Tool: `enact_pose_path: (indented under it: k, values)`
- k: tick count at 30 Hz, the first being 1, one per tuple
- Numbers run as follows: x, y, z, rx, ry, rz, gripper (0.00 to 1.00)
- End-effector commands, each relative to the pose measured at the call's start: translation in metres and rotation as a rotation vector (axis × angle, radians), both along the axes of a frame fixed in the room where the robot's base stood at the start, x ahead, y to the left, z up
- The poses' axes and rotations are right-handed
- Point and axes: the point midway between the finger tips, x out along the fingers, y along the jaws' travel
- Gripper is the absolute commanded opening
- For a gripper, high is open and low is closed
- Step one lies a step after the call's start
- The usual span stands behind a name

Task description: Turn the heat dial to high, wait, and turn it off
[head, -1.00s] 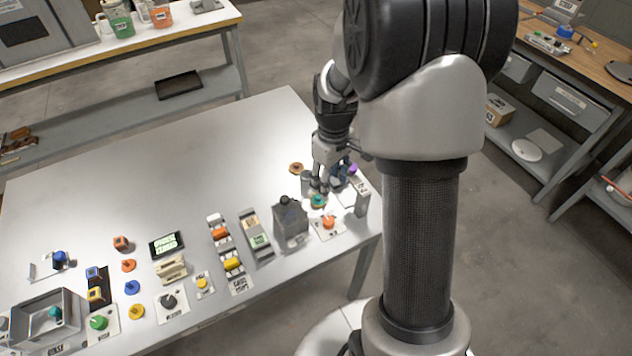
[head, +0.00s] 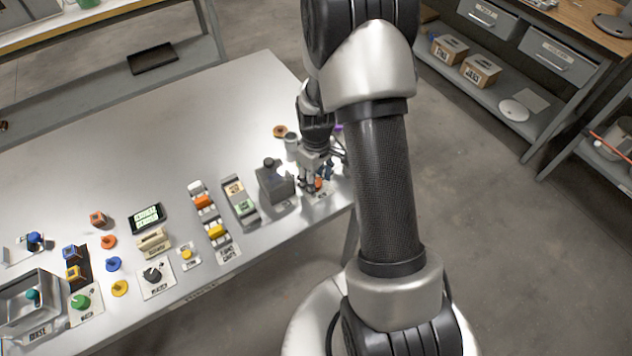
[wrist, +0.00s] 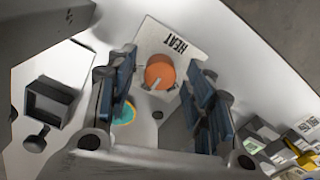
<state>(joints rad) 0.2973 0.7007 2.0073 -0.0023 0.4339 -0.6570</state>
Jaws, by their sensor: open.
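The heat dial is an orange round knob (wrist: 160,73) with a pale pointer mark, on a white plate labelled HEAT (wrist: 178,42). In the wrist view it lies between the two blue-padded fingers of my gripper (wrist: 162,90), with gaps on both sides. My gripper is open. Whether the fingertips are at the knob's height I cannot tell. In the head view my gripper (head: 312,182) is at the right end of the table, over the dial (head: 319,184), which is partly hidden behind the fingers.
A grey box (head: 276,184) stands just left of my gripper. A teal disc (wrist: 123,112) lies beside the left finger in the wrist view. Several labelled stations fill the table's front left. The table's back (head: 180,130) is clear.

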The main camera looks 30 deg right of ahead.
Motion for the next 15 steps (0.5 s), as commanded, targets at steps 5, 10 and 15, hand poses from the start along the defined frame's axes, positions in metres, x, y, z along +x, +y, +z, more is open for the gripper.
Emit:
enact_pose_path:
  k: [5,10,15]
  values:
    - [0.0002,0.0000,-0.0057,0.000,0.000,0.000,0.48]
    - [0.0003,-0.0001,-0.0054,0.000,0.000,0.000,0.48]
    - [0.0002,0.0000,-0.0053,0.000,0.000,0.000,0.39]
